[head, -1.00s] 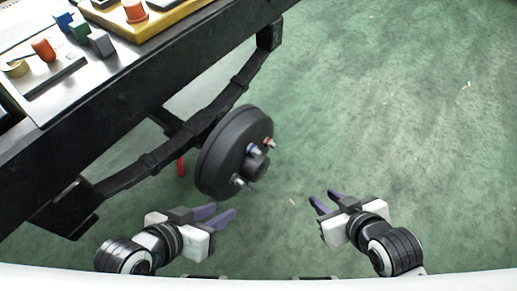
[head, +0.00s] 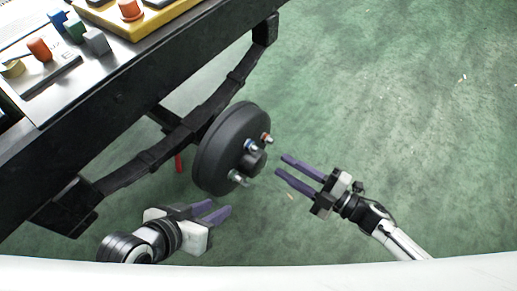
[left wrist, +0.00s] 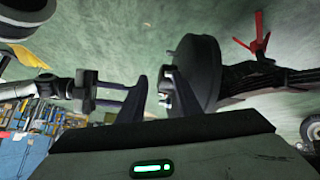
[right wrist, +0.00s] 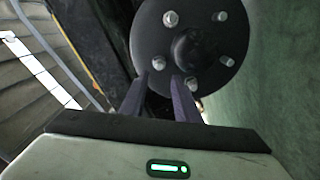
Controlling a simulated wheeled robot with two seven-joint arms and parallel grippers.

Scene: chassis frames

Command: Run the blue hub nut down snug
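The dark hub drum (head: 222,150) hangs from the leaf-spring axle, its studded face turned right. The blue hub nut (head: 249,146) sits on a stud at the upper part of that face, beside the centre cap. My right gripper (head: 281,164) is open and empty, a short gap right of the hub, fingers pointing at its face. In the right wrist view the hub face (right wrist: 158,35) shows several pale studs or nuts; I cannot tell which is blue. My left gripper (head: 219,208) is open and empty below the hub; its fingers also show in the left wrist view (left wrist: 156,80).
A red-marked nut (head: 266,138) and a greenish one (head: 236,178) sit on other studs. The black chassis rail (head: 120,110) and leaf spring (head: 140,168) lie left. A bench with coloured parts and a yellow tray (head: 160,14) is upper left.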

